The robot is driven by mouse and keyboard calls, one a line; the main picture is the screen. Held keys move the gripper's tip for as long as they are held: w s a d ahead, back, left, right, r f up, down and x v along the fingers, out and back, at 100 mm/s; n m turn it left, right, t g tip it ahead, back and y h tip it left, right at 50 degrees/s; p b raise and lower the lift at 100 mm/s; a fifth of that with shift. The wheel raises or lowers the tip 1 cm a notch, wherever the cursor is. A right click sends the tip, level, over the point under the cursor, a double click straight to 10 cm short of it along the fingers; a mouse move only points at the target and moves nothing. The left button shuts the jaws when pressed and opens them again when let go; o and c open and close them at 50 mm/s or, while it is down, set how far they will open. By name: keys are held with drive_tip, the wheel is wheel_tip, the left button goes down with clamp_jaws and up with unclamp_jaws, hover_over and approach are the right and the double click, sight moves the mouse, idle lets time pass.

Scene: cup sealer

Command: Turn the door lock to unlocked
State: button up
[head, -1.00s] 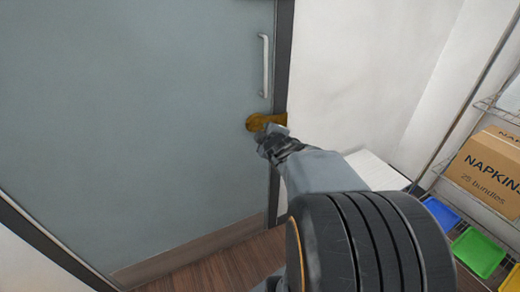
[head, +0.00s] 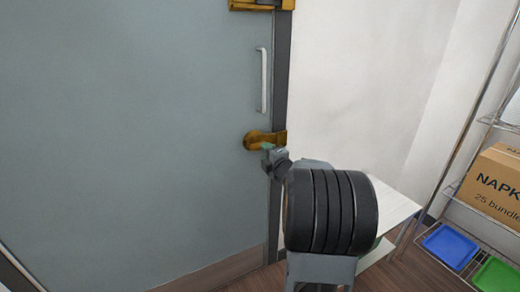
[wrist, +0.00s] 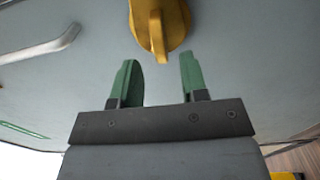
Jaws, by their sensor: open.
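The door lock (head: 262,138) is a brass-coloured fitting on the grey door (head: 130,130), near its right edge and below the handle. In the wrist view the lock (wrist: 158,25) shows as a rounded yellow body with a narrow raised thumb-turn pointing toward my gripper. My gripper (wrist: 162,80) is open, with two green fingers apart and nothing between them. The thumb-turn lies just beyond the fingertips, roughly between their lines. In the head view my gripper (head: 268,150) is at the lock's lower edge, partly hidden by my wrist. I cannot tell whether it touches.
A vertical pale handle (head: 263,80) is above the lock, and another brass fitting (head: 262,4) sits at the door's top right. A white low table (head: 385,205) stands right of the door. A wire shelf holds a napkin box (head: 490,182), a blue tray (head: 450,245) and a green tray (head: 497,275).

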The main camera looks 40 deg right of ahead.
drive_tip(key=shift+w+d, duration=0.2)
drive_tip(key=shift+w, duration=1.15)
drive_tip(key=shift+w+d, duration=0.15)
drive_tip(key=shift+w, duration=1.15)
drive_tip(key=shift+c, duration=0.2)
clamp_jaws()
